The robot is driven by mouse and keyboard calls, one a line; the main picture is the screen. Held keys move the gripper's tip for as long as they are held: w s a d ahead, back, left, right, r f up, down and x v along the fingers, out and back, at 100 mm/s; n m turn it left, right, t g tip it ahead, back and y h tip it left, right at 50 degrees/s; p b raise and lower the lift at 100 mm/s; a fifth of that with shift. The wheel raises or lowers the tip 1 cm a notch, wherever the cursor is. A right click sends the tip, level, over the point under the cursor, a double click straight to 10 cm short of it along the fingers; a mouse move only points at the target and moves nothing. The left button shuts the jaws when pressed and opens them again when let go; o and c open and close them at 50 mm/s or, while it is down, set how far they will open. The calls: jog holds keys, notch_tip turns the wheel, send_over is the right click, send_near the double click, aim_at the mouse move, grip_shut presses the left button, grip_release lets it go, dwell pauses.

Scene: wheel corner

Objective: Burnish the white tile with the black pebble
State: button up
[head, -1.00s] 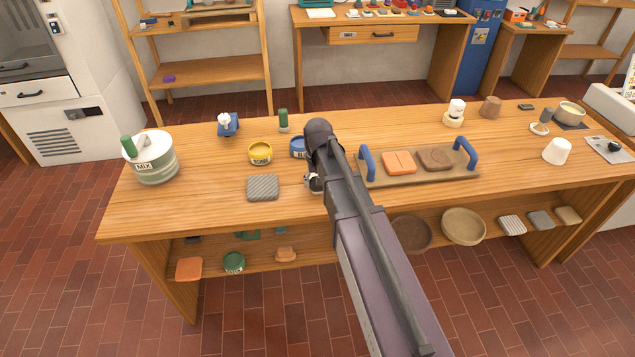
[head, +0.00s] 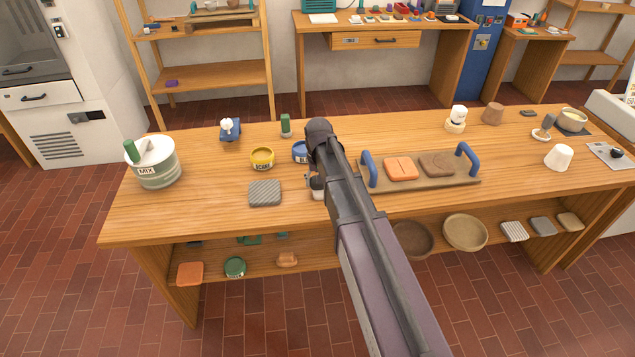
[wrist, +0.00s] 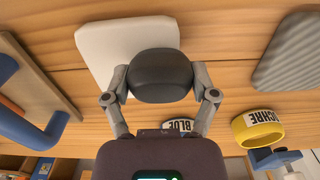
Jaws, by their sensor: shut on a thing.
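The black pebble (wrist: 160,76) is a smooth dark oval in the wrist view. My gripper (wrist: 160,90) is shut on it, one finger on each side. The white tile (wrist: 108,45) lies flat on the bench, with the pebble in front of part of it. I cannot tell whether the pebble touches the tile or hangs just above it. In the head view my arm hides the pebble and most of the tile; only a small pale patch shows beside the arm.
A grey ribbed pad (head: 264,193) lies left of my arm. An ochre tub (head: 262,158) and a blue tub (head: 300,152) stand behind it. A tray (head: 440,182) with blue handles sits right of my arm. The bench front left is clear.

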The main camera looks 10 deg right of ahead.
jog(key=shift+w, duration=0.15)
jog(key=shift+w+f, duration=0.1)
jog(key=shift+w, duration=1.15)
jog(key=shift+w, duration=0.1)
jog(key=shift+w, duration=1.35)
jog(key=shift+r, duration=0.2)
notch_tip(320, 180, up, 6)
jog(key=p, duration=0.6)
jog(key=shift+f, duration=0.1)
